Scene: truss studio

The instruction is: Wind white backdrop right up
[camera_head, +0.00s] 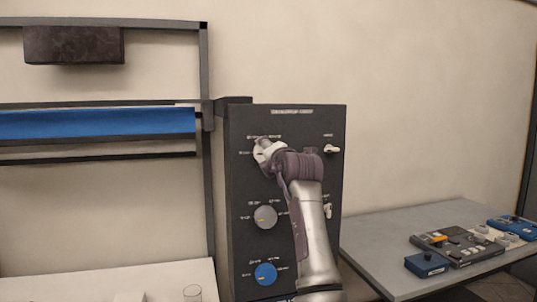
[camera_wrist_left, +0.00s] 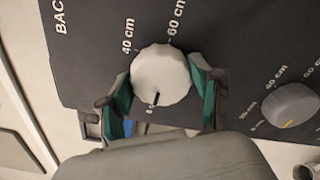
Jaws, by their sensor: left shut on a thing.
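The white knob (camera_head: 262,148) is at the top left of the dark control panel (camera_head: 244,186), partly covered by my left gripper (camera_head: 268,155). In the left wrist view, the green-padded fingers of my left gripper (camera_wrist_left: 160,82) are shut on both sides of the white knob (camera_wrist_left: 161,70). Its black mark points toward the picture's bottom, away from the 40 cm and 60 cm labels. A blue backdrop (camera_head: 95,122) hangs in the frame at left. I cannot pick out a white backdrop against the pale wall. My right gripper is not in view.
Below are a grey knob (camera_head: 265,217) and a blue knob (camera_head: 265,274). Two white switches (camera_head: 332,149) are at the panel's right. A dark mottled roll (camera_head: 73,45) hangs top left. A grey table (camera_head: 380,255) at right holds a control deck (camera_head: 460,245).

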